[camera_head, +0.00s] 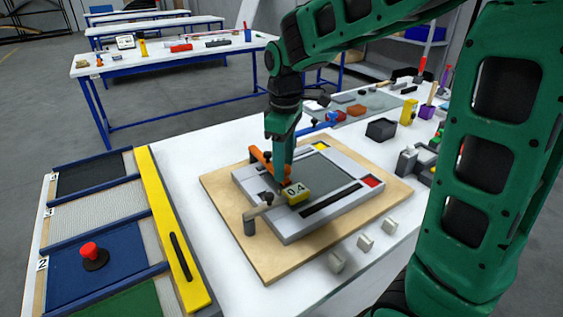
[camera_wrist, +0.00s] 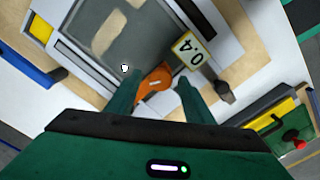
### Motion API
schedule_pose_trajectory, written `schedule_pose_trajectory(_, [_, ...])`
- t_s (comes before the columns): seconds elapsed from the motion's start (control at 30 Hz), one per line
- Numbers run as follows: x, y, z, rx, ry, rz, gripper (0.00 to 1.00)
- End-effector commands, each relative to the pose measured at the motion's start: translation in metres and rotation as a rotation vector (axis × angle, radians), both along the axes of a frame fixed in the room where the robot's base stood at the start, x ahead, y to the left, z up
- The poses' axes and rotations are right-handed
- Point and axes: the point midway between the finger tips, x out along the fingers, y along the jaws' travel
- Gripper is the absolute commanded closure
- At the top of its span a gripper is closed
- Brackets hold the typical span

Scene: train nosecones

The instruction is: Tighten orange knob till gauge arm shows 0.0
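The gauge (camera_head: 296,191) is a yellow block with a white face reading 0.4, on the near left side of a grey framed panel (camera_head: 345,205). It also shows in the wrist view (camera_wrist: 188,48), turned nearly upside down. The orange knob (camera_wrist: 152,84) lies between the two fingers of my gripper (camera_wrist: 156,82) in the wrist view. The fingers are apart, with a small gap on the right of the knob; contact on the left is unclear. In the head view my gripper (camera_head: 281,178) points down beside the gauge and hides the knob. An orange arm (camera_head: 261,158) lies behind it.
The panel rests on a wooden board (camera_head: 225,200) on a white table. A grey post with a handle (camera_head: 251,222) stands near the gauge. Light grey blocks (camera_head: 365,242) lie in front. A yellow bar (camera_head: 170,225) and coloured trays are at left; a dark bin (camera_head: 381,130) stands behind.

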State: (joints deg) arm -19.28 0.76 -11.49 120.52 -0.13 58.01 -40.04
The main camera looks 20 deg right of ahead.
Motion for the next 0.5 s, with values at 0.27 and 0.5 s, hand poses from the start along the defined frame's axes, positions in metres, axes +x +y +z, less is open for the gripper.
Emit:
schedule_pose_trajectory(0.27, [0.0001, -0.0001, 0.0002, 0.000, 0.000, -0.001, 0.93])
schedule_pose_trajectory(0.5, [0.0003, 0.0000, 0.0004, -0.001, -0.001, -0.035, 0.93])
